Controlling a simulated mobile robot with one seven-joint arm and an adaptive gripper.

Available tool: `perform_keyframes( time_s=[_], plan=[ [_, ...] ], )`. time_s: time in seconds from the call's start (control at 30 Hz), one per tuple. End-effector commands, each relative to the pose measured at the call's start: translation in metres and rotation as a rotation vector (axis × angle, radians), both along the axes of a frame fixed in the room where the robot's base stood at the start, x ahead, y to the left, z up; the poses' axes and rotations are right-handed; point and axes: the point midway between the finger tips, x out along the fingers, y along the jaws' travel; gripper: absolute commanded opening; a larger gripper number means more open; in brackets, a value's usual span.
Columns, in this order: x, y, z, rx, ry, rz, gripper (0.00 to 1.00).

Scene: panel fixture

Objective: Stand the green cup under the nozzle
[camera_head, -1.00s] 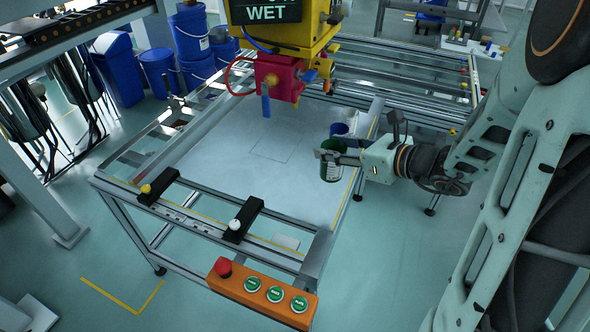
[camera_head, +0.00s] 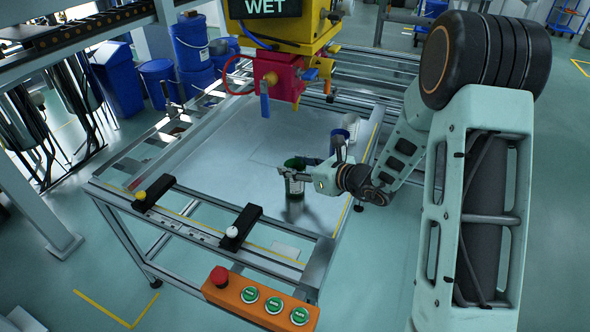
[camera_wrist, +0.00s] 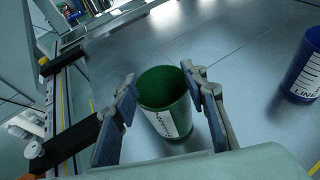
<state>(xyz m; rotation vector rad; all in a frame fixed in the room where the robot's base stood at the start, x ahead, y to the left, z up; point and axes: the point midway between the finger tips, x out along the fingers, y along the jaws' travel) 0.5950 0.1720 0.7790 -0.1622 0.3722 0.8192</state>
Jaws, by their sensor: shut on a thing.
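The green cup (camera_head: 294,178) has a white label and is held upright by my gripper (camera_head: 290,170) above the right front part of the panel. In the wrist view the green cup (camera_wrist: 167,104) sits between the two fingers of my gripper (camera_wrist: 167,100), its open top facing the camera and its inside empty. The nozzle (camera_head: 265,104) is a blue piece hanging below a red and yellow head (camera_head: 280,78), behind and to the left of the cup. A faint square outline on the panel below the nozzle is partly hidden by my gripper.
A blue cup with a white label (camera_wrist: 303,70) stands on the panel (camera_head: 220,165), right of the green cup; it also shows behind my wrist (camera_head: 338,140). An orange button box (camera_head: 262,300) and two black rails with knobs (camera_head: 241,228) are at the front. The panel's left side is clear.

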Motion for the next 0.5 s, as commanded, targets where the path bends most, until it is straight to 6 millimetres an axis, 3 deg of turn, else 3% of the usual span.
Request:
perform_keyframes(
  time_s=[0.43, 0.47, 0.5],
  plan=[
    [0.0003, -0.0004, -0.0111, 0.001, -0.002, -0.001, 0.27],
    [0.0003, -0.0003, -0.0094, 0.001, -0.002, -0.001, 0.43],
    [0.0002, -0.0003, -0.0091, 0.001, -0.002, -0.001, 0.48]
  ],
)
